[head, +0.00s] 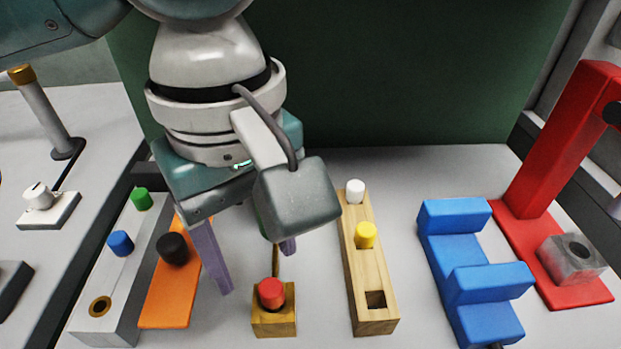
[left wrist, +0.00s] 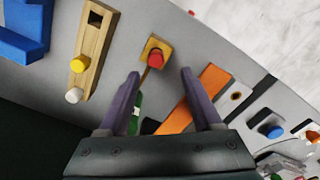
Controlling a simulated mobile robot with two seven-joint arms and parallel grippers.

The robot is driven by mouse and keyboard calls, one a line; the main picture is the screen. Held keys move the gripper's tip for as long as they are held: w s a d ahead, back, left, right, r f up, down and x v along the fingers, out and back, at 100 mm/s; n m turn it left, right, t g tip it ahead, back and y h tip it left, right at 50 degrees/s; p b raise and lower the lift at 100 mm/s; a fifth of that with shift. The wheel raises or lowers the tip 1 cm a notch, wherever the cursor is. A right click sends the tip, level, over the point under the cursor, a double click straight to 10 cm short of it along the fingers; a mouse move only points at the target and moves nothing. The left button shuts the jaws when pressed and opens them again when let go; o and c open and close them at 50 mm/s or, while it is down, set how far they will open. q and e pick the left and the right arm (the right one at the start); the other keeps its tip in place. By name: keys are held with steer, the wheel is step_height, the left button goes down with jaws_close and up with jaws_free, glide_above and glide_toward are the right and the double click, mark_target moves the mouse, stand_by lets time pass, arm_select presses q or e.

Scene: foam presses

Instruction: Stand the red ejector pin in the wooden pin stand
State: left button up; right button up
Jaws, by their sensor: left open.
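The red ejector pin (head: 270,292) stands upright in a small brass-coloured block (head: 274,325); its red head also shows in the left wrist view (left wrist: 155,57). The wooden pin stand (head: 361,270) is the long block to its right, also in the left wrist view (left wrist: 98,40). It holds a white pin (head: 355,191) and a yellow pin (head: 365,235); its near square hole (head: 375,300) is empty. My left gripper (head: 256,268) is open, its purple fingers pointing down just behind the red pin, touching nothing that I can see. My right gripper is not in view.
An orange plate (head: 165,300) with a black knob and a grey block (head: 110,290) with blue and green pins stand left. A blue stepped block (head: 455,245) and red press (head: 535,170) stand right. A thin brown rod (left wrist: 145,76) with a green part lies behind the brass block.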

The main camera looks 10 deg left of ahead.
mark_target(269, 287)
arm_select(q)
steer(key=f, duration=0.5)
steer(key=shift+d+f+b, duration=0.15)
steer(key=shift+d+b, duration=0.2)
steer(key=shift+b, duration=0.05)
steer(key=shift+c, duration=0.4)
jaws_close()
